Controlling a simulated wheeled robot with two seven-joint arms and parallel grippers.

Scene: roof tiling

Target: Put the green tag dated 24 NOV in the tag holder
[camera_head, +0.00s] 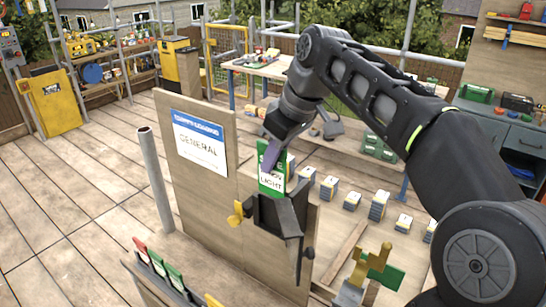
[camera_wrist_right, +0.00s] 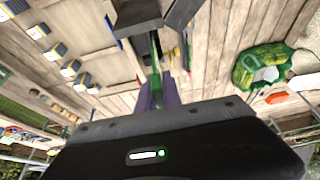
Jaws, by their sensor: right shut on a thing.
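My right gripper (camera_head: 273,153), with purple fingers, is shut on the upper part of a green tag (camera_head: 265,187) with a white panel that reads LIGHT. Its date is too small to read. The tag is upright, and its lower end is at the top of the dark tag holder (camera_head: 279,213) on the wooden board; I cannot tell how deep it sits. In the right wrist view the tag (camera_wrist_right: 155,50) shows edge-on between the fingers, with the dark holder (camera_wrist_right: 138,14) beyond it. My left gripper is not in view.
The wooden board (camera_head: 218,187) carries a sign reading GENERAL (camera_head: 200,146) and a yellow knob (camera_head: 236,213). A rack (camera_head: 150,285) with red and green tags is at lower left. A grey post (camera_head: 155,180) stands beside the board. A yellow fitting with a green plate (camera_head: 383,272) is at lower right.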

